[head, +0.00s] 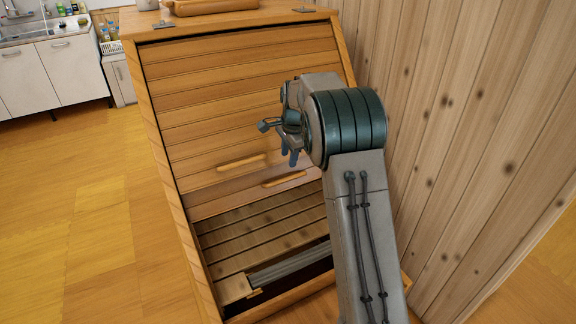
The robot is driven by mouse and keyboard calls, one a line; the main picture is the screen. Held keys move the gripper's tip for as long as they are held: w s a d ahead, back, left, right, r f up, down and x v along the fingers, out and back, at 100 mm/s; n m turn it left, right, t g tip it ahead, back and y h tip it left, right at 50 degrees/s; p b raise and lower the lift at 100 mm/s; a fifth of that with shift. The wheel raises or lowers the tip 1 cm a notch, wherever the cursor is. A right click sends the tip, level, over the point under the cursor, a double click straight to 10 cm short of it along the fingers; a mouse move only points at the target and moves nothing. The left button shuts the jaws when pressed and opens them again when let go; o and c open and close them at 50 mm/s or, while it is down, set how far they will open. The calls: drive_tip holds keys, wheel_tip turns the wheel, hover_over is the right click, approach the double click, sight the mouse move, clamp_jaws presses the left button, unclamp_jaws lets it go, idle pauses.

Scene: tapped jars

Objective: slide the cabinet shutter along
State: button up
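The wooden cabinet (158,130) stands against the plank wall, its slatted shutter (215,118) covering the upper and middle front. Two pale bar handles show low on the shutter, the left handle (241,162) and the right handle (284,179). Below the shutter's darker bottom slat (245,194) the front is open, with a slatted inner surface (265,238) in view. My gripper (284,143) shows blue finger parts in front of the shutter, above the handles in the picture. My arm hides part of the shutter's right side. I cannot tell whether the fingers touch anything or how far apart they are.
A grey ribbed piece (290,266) and a small wooden block (234,288) lie low in the opening. The plank wall (470,130) is close on the right. Floor (90,210) is clear on the left. White kitchen units (60,75) stand at the far left.

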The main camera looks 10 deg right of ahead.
drive_tip(key=shift+s+d+r, duration=0.1)
drive_tip(key=shift+s+r, duration=0.15)
drive_tip(key=shift+r, duration=1.1)
drive_tip(key=shift+s+d+r, duration=0.1)
drive_tip(key=shift+s+r, duration=0.1)
drive_tip(key=shift+r, duration=1.1)
